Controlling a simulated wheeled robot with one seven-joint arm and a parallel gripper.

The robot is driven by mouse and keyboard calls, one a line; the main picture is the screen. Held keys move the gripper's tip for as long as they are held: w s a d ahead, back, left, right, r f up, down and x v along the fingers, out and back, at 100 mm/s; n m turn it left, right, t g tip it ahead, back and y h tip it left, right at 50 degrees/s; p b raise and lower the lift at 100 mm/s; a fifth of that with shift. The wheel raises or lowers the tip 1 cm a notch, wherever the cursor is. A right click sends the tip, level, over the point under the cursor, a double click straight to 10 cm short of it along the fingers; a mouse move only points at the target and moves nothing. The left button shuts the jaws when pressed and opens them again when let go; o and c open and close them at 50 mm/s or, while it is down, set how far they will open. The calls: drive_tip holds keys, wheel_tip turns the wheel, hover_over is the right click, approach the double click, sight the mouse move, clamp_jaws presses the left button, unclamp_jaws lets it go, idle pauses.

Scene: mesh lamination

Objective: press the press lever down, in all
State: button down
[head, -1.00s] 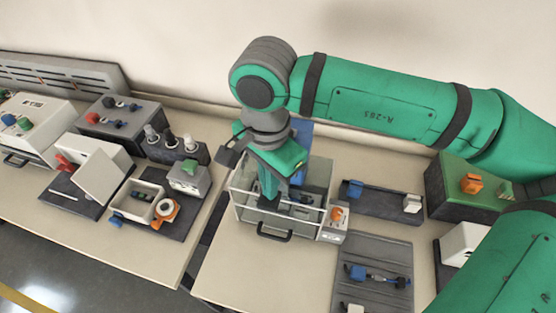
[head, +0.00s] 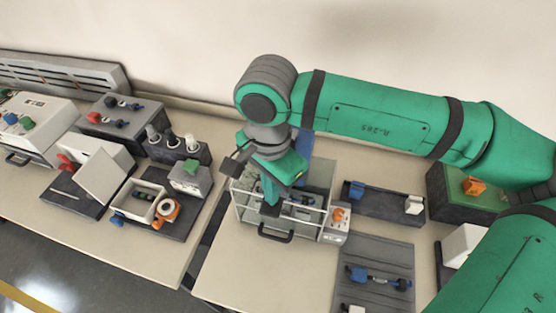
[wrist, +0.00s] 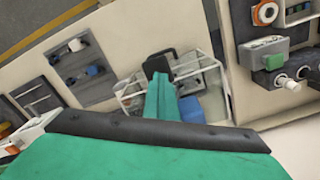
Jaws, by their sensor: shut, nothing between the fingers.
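A clear-walled press enclosure (head: 318,200) with a pale frame stands on the front table, and a blue upright (head: 304,143) rises behind my wrist. A black bar handle (head: 275,236) is on its front. My gripper (head: 269,210) is shut and empty, pointing down at the enclosure's front, just above the handle in the picture. In the wrist view the shut fingers (wrist: 160,66) reach toward the enclosure frame (wrist: 219,77). I cannot single out the press lever; my gripper and wrist cover part of the inside. Contact cannot be told.
A small box with an orange knob (head: 339,216) adjoins the enclosure's right side. A grey mat (head: 375,255) with a blue-ended tool lies front right. A dark tray (head: 383,202) is behind it. The left table holds several fixtures, including a green-topped block (head: 189,178). Bare table lies before the enclosure.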

drive_tip(key=shift+d+r, duration=0.1)
drive_tip(key=shift+r, duration=1.6)
wheel_tip(320, 180, up, 10)
drive_tip(key=shift+f, duration=0.2)
drive_tip(key=shift+s, duration=0.1)
